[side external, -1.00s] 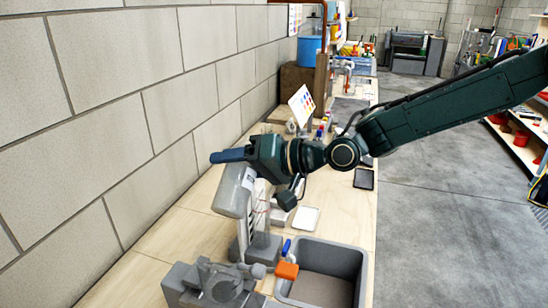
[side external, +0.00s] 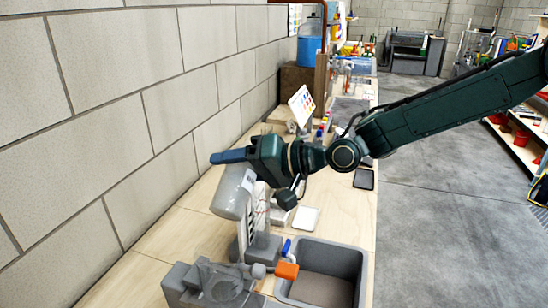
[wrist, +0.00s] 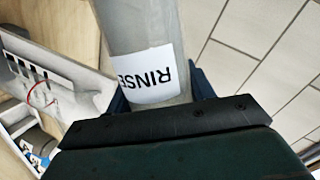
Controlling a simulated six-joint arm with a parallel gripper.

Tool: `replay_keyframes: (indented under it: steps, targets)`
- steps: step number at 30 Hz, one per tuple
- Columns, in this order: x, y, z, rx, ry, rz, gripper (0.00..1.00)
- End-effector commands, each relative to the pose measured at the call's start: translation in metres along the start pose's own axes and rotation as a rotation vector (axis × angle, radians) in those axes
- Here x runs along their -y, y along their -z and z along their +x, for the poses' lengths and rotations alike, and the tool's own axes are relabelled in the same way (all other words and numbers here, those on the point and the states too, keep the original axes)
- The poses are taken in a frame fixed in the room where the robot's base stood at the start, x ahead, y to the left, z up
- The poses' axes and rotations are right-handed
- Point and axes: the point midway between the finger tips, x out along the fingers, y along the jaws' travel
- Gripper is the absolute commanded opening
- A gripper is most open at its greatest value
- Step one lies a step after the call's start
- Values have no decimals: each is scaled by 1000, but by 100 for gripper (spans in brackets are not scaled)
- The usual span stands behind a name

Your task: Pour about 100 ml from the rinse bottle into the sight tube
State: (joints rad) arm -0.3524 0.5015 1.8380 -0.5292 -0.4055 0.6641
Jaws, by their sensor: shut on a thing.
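My gripper (side external: 232,156) is shut on the rinse bottle (side external: 230,195), a grey translucent bottle held tilted above the bench. In the wrist view the bottle (wrist: 138,25) lies between my jaws, with its white RINSE label upside down. What I take for the sight tube (side external: 262,214) is a clear upright beside a black-and-white scale, on a grey base, just right of and partly behind the bottle. The scale also shows at the left of the wrist view (wrist: 28,72). The bottle's mouth, and whether any liquid is flowing, I cannot make out.
A grey fixture (side external: 212,286) stands in front. The block wall (side external: 110,130) runs close along the left. A white pad (side external: 305,219) lies behind the basin.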

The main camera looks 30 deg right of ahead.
Motion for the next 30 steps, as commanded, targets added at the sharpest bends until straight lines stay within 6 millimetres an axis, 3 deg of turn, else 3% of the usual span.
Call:
replay_keyframes:
  steps: [30]
  targets:
    - [0,-3,1,14,18,78,20]
